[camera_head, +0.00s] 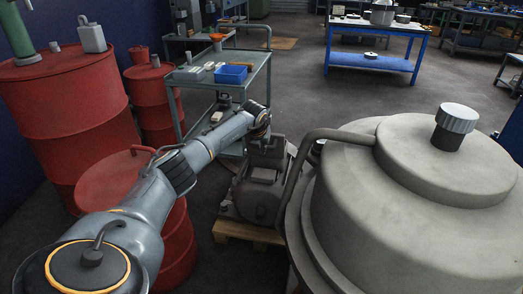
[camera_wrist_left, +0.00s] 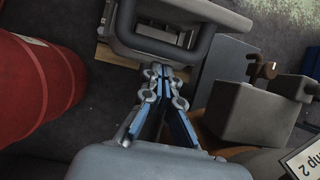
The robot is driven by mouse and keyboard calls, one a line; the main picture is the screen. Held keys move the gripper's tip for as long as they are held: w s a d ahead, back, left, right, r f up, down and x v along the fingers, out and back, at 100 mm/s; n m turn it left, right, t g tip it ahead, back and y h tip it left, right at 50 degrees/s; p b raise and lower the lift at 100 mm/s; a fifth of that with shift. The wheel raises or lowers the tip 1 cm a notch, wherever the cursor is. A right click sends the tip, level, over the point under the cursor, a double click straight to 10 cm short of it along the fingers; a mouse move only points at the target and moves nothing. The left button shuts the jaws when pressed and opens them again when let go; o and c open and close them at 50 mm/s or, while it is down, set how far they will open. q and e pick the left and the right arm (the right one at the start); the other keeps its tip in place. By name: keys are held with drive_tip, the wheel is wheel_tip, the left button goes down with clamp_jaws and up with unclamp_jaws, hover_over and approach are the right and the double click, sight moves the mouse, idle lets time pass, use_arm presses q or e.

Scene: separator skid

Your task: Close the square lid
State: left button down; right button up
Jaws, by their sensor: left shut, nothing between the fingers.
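My left arm reaches from the lower left over the grey pump unit (camera_head: 262,185), and its wrist end is above the unit's back. In the left wrist view my left gripper (camera_wrist_left: 166,72) is shut and empty, its fingertips together. The tips appear close to a grey, square-cornered part (camera_wrist_left: 128,30) with a thick bar; contact cannot be told. I cannot tell for certain whether this part is the square lid, or how far any lid is open. A grey block with a brown fitting (camera_wrist_left: 243,112) lies right of the fingers. My right gripper is out of view.
A large grey tank (camera_head: 400,210) with a bent pipe (camera_head: 340,135) fills the right side. Red drums (camera_head: 68,100) stand at left. A trolley with a blue bin (camera_head: 231,75) stands behind the pump unit. Open floor (camera_head: 310,85) lies farther back.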

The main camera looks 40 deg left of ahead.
use_arm(q)
drive_tip(key=shift+w, duration=0.1)
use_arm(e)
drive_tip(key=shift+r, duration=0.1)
use_arm(q)
drive_tip(key=w, duration=0.1)
drive_tip(key=w+a+r, duration=0.1)
drive_tip(key=w+r+b, duration=0.1)
drive_tip(key=shift+w+a, duration=0.3)
drive_tip(key=shift+a, duration=0.1)
drive_tip(key=shift+w+a+r+b, duration=0.15)
drive_tip(key=shift+w+r+b, duration=0.1)
drive_tip(key=shift+b, duration=0.1)
drive_tip(key=shift+w+a+r+b, duration=0.35)
drive_tip(key=shift+r+b, duration=0.1)
drive_tip(key=shift+r, duration=0.15)
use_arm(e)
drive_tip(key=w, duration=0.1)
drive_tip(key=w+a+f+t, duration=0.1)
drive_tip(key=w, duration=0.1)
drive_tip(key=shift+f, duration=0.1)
